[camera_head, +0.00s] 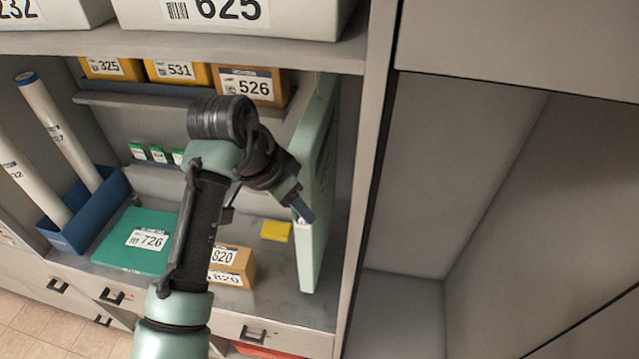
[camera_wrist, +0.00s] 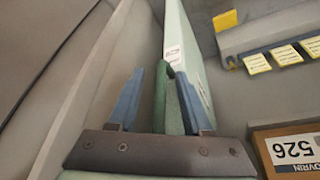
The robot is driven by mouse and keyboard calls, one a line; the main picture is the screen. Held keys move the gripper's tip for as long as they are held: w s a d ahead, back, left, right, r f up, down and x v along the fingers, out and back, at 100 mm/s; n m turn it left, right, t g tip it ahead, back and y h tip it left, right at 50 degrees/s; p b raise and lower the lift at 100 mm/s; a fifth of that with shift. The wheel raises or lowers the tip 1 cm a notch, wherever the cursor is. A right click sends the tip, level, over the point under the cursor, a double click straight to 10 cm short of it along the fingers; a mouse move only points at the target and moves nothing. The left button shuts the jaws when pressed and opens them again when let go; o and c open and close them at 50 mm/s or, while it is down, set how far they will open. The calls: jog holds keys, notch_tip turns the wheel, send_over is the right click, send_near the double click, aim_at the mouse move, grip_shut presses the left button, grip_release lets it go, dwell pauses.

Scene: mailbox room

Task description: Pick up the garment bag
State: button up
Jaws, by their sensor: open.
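The garment bag (camera_head: 318,190) looks like a tall, flat, pale green slab. It stands upright against the right side wall of the shelf compartment. It also shows in the wrist view (camera_wrist: 192,62), with a darker green handle-like strip (camera_wrist: 160,95) on its near edge. My gripper (camera_head: 304,214) is at the bag's front edge and covers part of it. In the wrist view my gripper (camera_wrist: 158,98) is open, with one blue finger on each side of the green strip. I cannot tell whether either finger touches it.
A teal folder (camera_head: 135,240), a box marked 820 (camera_head: 232,265) and a yellow block (camera_head: 276,230) lie on the shelf floor. A box marked 526 (camera_head: 252,86) sits above. A blue holder (camera_head: 85,210) with white tubes stands left. The right compartment (camera_head: 440,180) looks empty.

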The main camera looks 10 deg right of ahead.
jog(key=shift+a, duration=0.1)
jog(key=shift+c, duration=0.2)
grip_shut()
jog(key=shift+r, duration=0.1)
dwell(1.0)
